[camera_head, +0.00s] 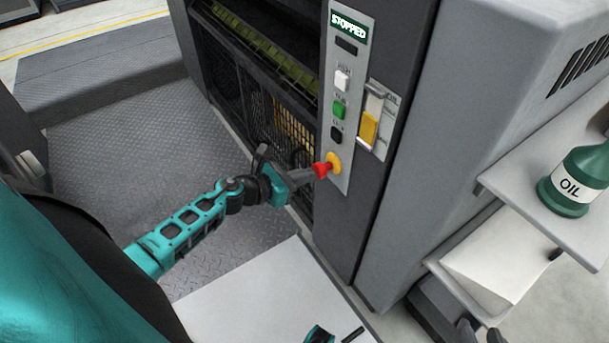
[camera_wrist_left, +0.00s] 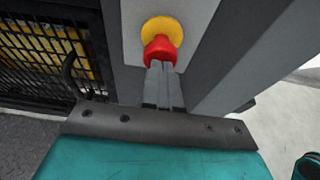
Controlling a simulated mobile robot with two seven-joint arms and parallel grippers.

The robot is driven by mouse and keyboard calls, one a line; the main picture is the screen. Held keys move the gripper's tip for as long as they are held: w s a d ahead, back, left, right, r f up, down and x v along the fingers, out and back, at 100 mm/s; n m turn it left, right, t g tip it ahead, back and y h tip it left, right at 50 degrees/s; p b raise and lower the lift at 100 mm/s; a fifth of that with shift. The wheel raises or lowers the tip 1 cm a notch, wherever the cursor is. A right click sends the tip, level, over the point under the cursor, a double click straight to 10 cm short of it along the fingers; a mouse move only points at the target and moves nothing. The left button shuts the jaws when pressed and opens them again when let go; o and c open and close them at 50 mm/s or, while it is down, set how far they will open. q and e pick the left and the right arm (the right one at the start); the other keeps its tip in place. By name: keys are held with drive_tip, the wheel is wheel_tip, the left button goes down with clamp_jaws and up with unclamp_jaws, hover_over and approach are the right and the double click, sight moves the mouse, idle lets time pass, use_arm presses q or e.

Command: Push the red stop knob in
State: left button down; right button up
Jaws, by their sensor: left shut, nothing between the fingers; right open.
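The red stop knob (camera_head: 321,170) sits on a yellow collar (camera_head: 334,162) low on the grey control panel (camera_head: 342,182). My left gripper (camera_head: 312,173) is shut and empty, its fingertips at the front of the knob. In the left wrist view the shut fingers (camera_wrist_left: 161,68) point at the red knob (camera_wrist_left: 160,49), overlapping its lower edge; they look to be touching it or very close. The sign (camera_head: 349,29) at the panel's top reads STOPPED. My right gripper (camera_head: 338,336) shows only partly at the bottom edge of the head view.
White, green (camera_head: 339,109) and black buttons sit above the knob. A yellow oil gauge (camera_head: 370,128) is right of them. A green oil bottle (camera_head: 577,180) stands on a shelf at the right. A pale board (camera_head: 262,300) is below.

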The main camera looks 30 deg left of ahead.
sight(322, 169)
use_arm(q)
drive_tip(key=shift+w+d, duration=0.1)
drive_tip(key=shift+w, duration=0.1)
use_arm(e)
drive_tip(key=shift+f, duration=0.1)
use_arm(q)
drive_tip(key=shift+w+d+r, duration=0.1)
drive_tip(key=shift+w+d, duration=0.2)
drive_tip(key=shift+w, duration=0.5)
use_arm(e)
drive_tip(key=shift+f, duration=0.15)
